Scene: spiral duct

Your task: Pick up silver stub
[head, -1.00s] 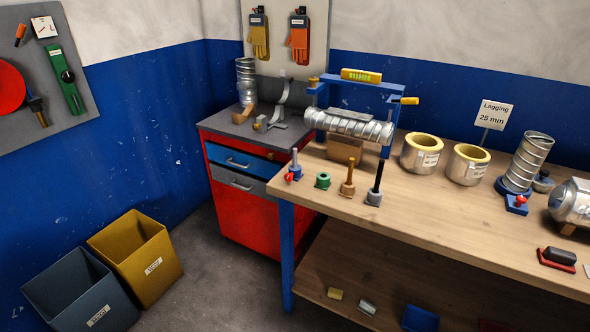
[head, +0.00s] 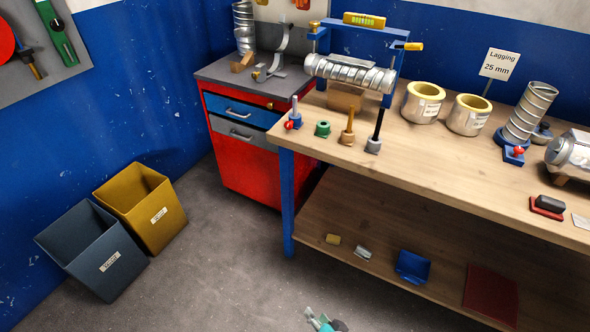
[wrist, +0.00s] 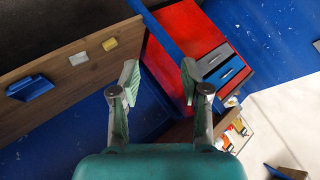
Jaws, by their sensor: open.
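A small silver piece (head: 362,252), which looks like the silver stub, lies on the lower shelf of the workbench, between a yellow piece (head: 333,239) and a blue tray (head: 412,267). In the wrist view the silver piece (wrist: 78,59) shows at the upper left, on the tilted shelf board. My gripper (wrist: 160,78) is open, with nothing between its fingers. It is left of neither piece in the wrist view; both lie beyond its left finger. In the head view only the tip of my gripper (head: 322,322) shows at the bottom edge, in front of the shelf and apart from it.
The workbench top (head: 440,152) overhangs the shelf, and a blue leg (head: 287,200) stands at its left end. A red mat (head: 490,293) lies on the shelf. A red cabinet (head: 245,168) and two bins (head: 147,210) stand left. The floor between is clear.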

